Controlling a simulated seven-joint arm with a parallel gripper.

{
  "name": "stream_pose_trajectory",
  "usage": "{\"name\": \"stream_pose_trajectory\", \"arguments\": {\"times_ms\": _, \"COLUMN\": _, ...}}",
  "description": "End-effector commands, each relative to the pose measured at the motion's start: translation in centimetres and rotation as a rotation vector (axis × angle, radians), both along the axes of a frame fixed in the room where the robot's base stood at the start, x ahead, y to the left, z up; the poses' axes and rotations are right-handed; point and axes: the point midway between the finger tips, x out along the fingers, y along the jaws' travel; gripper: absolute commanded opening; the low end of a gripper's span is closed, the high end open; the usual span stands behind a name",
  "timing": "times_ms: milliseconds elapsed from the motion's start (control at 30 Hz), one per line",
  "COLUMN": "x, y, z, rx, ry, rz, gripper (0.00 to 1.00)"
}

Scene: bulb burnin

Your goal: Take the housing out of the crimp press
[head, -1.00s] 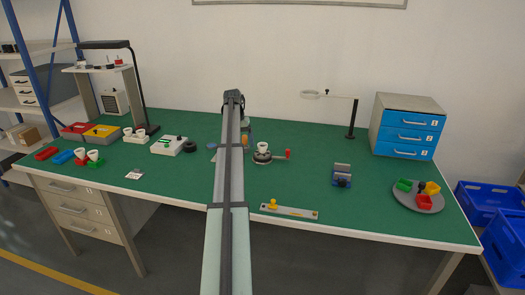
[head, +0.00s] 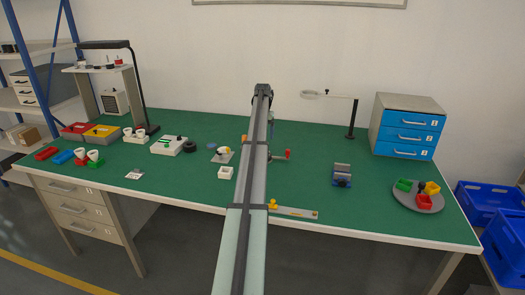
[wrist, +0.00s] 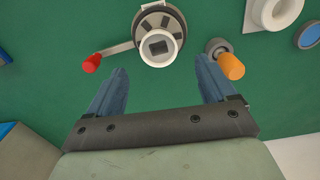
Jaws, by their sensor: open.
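The white housing (wrist: 160,46), a round cup with a dark square opening, sits upright in the crimp press (wrist: 175,18) in the wrist view. The press has a round dark-and-light body and a lever with a red handle (wrist: 92,63). The red handle also shows in the head view (head: 287,154), where my arm hides the housing and most of the press. My gripper (wrist: 160,68) is open and empty. Its two blue fingers point toward the press, with the housing just beyond the tips and between them sideways. It does not touch the housing.
An orange-handled tool (wrist: 230,65) stands close beside the press, near one fingertip. A blue vise (head: 342,175) and a magnifier stand (head: 352,118) are to the right. Green bench lies clear between.

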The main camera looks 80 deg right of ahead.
Motion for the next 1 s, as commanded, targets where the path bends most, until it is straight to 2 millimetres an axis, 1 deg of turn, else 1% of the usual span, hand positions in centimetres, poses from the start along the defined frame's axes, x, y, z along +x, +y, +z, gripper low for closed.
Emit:
{"name": "stream_pose_trajectory", "arguments": {"times_ms": 33, "x": 0.0, "y": 0.1, "z": -0.8, "rx": 0.001, "ry": 0.000, "rz": 0.000, "gripper": 0.84}}
{"name": "stream_pose_trajectory", "arguments": {"times_ms": 100, "x": 0.0, "y": 0.1, "z": -1.4, "rx": 0.001, "ry": 0.000, "rz": 0.000, "gripper": 0.84}}
{"name": "stream_pose_trajectory", "arguments": {"times_ms": 267, "x": 0.0, "y": 0.1, "z": -2.0, "rx": 0.001, "ry": 0.000, "rz": 0.000, "gripper": 0.84}}
{"name": "stream_pose_trajectory", "arguments": {"times_ms": 367, "x": 0.0, "y": 0.2, "z": -2.8, "rx": 0.001, "ry": 0.000, "rz": 0.000, "gripper": 0.84}}
{"name": "stream_pose_trajectory", "arguments": {"times_ms": 600, "x": -0.1, "y": 0.5, "z": -5.9, "rx": 0.001, "ry": 0.001, "rz": 0.000, "gripper": 0.84}}
{"name": "stream_pose_trajectory", "arguments": {"times_ms": 700, "x": -0.1, "y": 0.5, "z": -6.8, "rx": 0.000, "ry": 0.000, "rz": 0.000, "gripper": 0.84}}
{"name": "stream_pose_trajectory", "arguments": {"times_ms": 933, "x": -0.1, "y": 0.5, "z": -6.9, "rx": 0.000, "ry": 0.000, "rz": 0.000, "gripper": 0.84}}
{"name": "stream_pose_trajectory", "arguments": {"times_ms": 967, "x": -0.1, "y": 0.5, "z": -6.9, "rx": 0.000, "ry": 0.000, "rz": 0.000, "gripper": 0.83}}
{"name": "stream_pose_trajectory", "arguments": {"times_ms": 1000, "x": -0.1, "y": 0.5, "z": -6.9, "rx": 0.000, "ry": 0.000, "rz": 0.000, "gripper": 0.79}}
